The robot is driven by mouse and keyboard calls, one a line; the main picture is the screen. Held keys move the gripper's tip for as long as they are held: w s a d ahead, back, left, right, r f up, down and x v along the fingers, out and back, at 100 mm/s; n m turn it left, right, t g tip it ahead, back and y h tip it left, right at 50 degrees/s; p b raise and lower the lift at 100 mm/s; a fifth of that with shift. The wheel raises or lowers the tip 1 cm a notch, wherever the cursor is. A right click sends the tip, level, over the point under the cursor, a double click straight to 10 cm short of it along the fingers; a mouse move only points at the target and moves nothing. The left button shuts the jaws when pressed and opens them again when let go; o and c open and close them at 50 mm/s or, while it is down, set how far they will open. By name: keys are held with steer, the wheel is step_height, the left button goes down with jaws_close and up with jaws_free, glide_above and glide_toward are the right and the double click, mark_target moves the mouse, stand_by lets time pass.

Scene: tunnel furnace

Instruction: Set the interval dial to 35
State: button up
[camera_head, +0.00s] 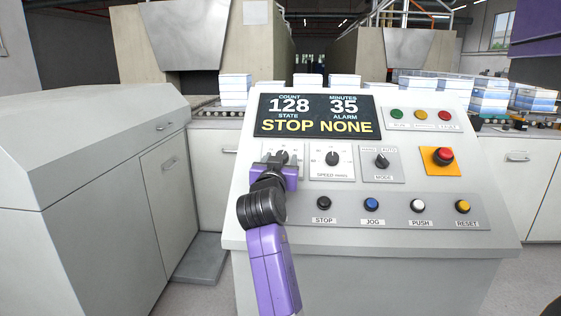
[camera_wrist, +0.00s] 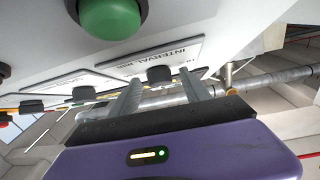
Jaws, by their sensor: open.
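The interval dial (camera_head: 282,155) is a black knob on a white plate at the panel's left, partly hidden behind my gripper (camera_head: 280,162). In the wrist view the knob (camera_wrist: 160,74) shows beside the lettering INTERVAL. My gripper (camera_wrist: 161,82) is open, with one finger on each side of the knob in that view. I cannot tell whether either finger touches it. The display (camera_head: 318,116) reads count 128, minutes 35, state STOP and alarm NONE. The dial's pointer is too small and hidden to read.
A speed dial (camera_head: 333,158) sits just right of the interval dial, then a mode switch (camera_head: 382,160) and a red emergency button (camera_head: 443,156). A STOP button (camera_head: 323,203) and other buttons line the lower panel. A grey cabinet (camera_head: 90,150) stands at left.

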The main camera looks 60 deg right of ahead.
steer(key=shift+v, duration=3.9)
